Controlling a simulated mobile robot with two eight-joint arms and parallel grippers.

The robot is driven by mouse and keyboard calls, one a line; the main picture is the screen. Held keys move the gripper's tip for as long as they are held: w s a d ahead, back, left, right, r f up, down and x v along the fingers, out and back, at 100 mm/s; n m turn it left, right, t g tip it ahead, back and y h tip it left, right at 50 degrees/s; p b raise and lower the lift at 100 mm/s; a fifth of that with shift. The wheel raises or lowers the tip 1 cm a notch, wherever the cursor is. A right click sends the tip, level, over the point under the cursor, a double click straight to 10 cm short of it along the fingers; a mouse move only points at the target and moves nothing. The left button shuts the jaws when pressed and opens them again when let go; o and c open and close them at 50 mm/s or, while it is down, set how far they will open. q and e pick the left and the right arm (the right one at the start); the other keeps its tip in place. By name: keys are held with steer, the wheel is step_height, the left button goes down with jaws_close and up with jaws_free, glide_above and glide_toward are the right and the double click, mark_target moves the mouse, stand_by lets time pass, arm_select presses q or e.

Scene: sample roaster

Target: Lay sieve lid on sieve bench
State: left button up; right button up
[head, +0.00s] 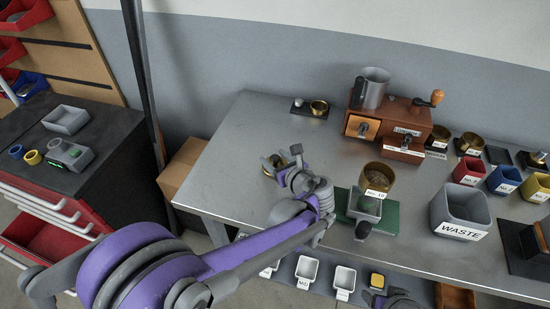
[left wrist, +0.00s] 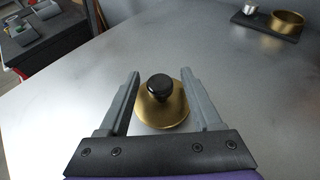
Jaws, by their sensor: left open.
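A brass lid with a round black knob, which I take as the sieve lid (left wrist: 162,112), lies flat on the steel table, knob up. In the head view the lid (head: 266,168) is partly hidden by my left gripper (head: 280,160). My left gripper (left wrist: 162,100) is open, its fingers on either side of the lid and no grip on it. A brass sieve labelled No. 10 (head: 378,178) stands at the green stand (head: 384,217) to the right. No label shows which surface is the sieve bench.
A dark tray (head: 301,112) with a brass ring and small metal piece lies at the back. A wooden grinder box (head: 415,121) stands back right. A grey WASTE bin (head: 462,208) and coloured cups stand right. The table's left part is clear.

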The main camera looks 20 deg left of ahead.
arm_select(q)
steer(key=shift+r, duration=0.3)
steer(key=p+v, duration=0.1)
steer(key=v, duration=0.9)
steer(key=shift+s+d, duration=0.3)
steer(key=shift+s+d+r, duration=0.25)
steer(key=shift+s+d, duration=0.1)
steer(key=shift+s, duration=0.05)
steer(key=shift+s+f, duration=0.1)
stand_by(0.3)
